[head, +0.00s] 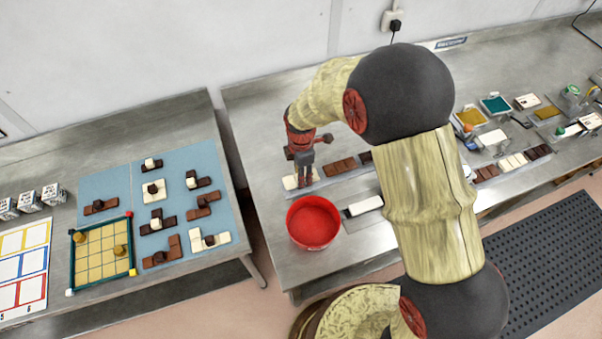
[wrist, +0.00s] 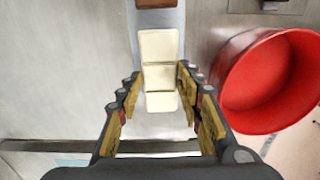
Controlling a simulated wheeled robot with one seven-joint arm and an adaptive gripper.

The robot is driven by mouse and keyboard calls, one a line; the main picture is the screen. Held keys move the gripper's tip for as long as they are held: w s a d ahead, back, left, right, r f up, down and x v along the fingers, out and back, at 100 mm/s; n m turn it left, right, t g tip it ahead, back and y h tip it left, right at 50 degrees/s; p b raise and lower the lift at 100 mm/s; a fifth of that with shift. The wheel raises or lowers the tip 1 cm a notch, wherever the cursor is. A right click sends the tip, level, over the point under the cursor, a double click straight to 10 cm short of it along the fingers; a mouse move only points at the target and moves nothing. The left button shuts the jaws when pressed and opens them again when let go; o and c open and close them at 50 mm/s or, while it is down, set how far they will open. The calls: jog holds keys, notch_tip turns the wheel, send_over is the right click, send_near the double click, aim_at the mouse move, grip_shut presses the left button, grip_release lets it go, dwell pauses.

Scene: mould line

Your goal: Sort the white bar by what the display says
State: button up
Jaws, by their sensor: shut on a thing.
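The white bar (wrist: 159,48), made of several square segments, lies lengthwise in the wrist view, with its near end between the fingers of my gripper (wrist: 160,88). In the head view the white bar (head: 290,182) shows at the left end of a grey strip on the bench, under my gripper (head: 303,172). My gripper points down and is shut on the bar. I cannot make out any readable display text in either view.
A red bucket (head: 313,222) stands close by; it also shows in the wrist view (wrist: 268,82). Brown bars (head: 339,166) lie along the strip. A white-topped block (head: 365,206) sits right of the bucket. My arm hides the middle bench. A side table (head: 60,160) holds puzzle pieces.

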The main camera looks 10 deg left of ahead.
dwell(0.3)
jog(key=o, duration=1.2)
jog(key=shift+o, duration=0.2)
notch_tip(320, 180, up, 12)
